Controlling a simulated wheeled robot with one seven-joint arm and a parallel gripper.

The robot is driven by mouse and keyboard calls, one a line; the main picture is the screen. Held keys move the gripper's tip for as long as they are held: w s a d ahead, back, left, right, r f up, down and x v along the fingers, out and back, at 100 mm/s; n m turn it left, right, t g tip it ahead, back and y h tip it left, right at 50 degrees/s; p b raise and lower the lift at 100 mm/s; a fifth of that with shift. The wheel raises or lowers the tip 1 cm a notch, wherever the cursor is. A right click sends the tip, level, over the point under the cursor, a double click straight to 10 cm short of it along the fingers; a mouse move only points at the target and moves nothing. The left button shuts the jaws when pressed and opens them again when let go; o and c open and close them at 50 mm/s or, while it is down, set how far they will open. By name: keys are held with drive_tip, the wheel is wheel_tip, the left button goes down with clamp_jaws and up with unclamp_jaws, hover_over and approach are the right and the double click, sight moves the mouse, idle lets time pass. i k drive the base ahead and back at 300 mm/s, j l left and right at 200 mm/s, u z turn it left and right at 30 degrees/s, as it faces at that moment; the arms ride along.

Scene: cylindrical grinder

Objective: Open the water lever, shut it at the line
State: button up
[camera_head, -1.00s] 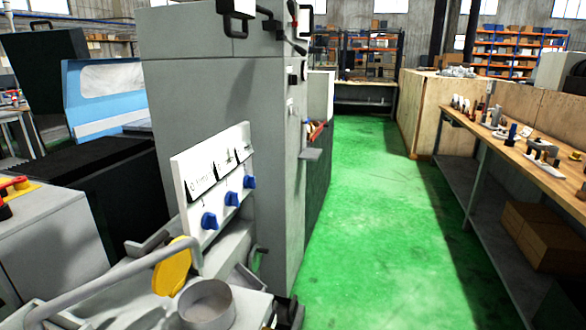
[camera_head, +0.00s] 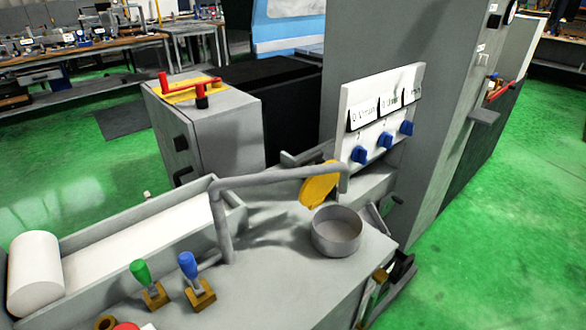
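Two upright levers stand on brass-coloured bases at the lower left of the grey machine top: one with a green grip (camera_head: 141,272) and one with a blue grip (camera_head: 188,265). I cannot tell which is the water lever. A bent grey pipe (camera_head: 270,181) rises from the top and ends above and near an open grey round cup (camera_head: 337,238). The cup looks empty; no water and no line can be made out. A yellow disc (camera_head: 318,186) stands behind the cup. My gripper is not in view.
A white panel (camera_head: 350,103) with three blue knobs and tilted labels stands behind the cup. A white roll (camera_head: 35,270) and a tray lie at left. Red handles (camera_head: 190,85) sit on a grey cabinet (camera_head: 230,130). Green floor is free at right and far left.

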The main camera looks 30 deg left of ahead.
sight(186, 261)
drive_tip(key=u, duration=1.45)
